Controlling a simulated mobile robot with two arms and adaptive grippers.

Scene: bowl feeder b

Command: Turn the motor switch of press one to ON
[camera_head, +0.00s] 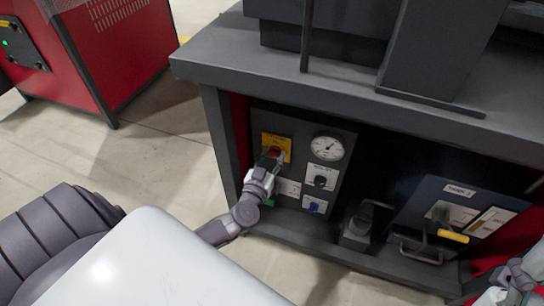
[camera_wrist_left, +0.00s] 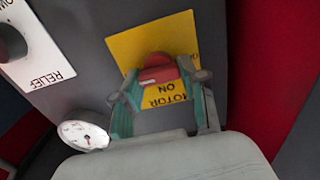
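The motor switch is a red knob on a yellow plate (camera_head: 276,142) on the grey panel of the press, left of the gauge. In the left wrist view the red knob (camera_wrist_left: 160,72) sits on the yellow plate (camera_wrist_left: 125,48), with upside-down "MOTOR" and "ON" lettering beside it. My left gripper (camera_head: 270,160) is at the switch in the head view. In the left wrist view its fingers (camera_wrist_left: 167,80) are spread on either side of the knob, with a visible gap on the right. I cannot tell whether the left finger touches it. My right gripper (camera_head: 515,275) is partly visible at the lower right; its fingers are unclear.
A round gauge (camera_head: 327,147), a black knob (camera_head: 320,181) and a blue knob (camera_head: 313,207) share the panel. A yellow-handled tool (camera_head: 453,236) and a sign board (camera_head: 479,200) are at the right. The press's dark tabletop (camera_head: 225,68) overhangs the panel.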

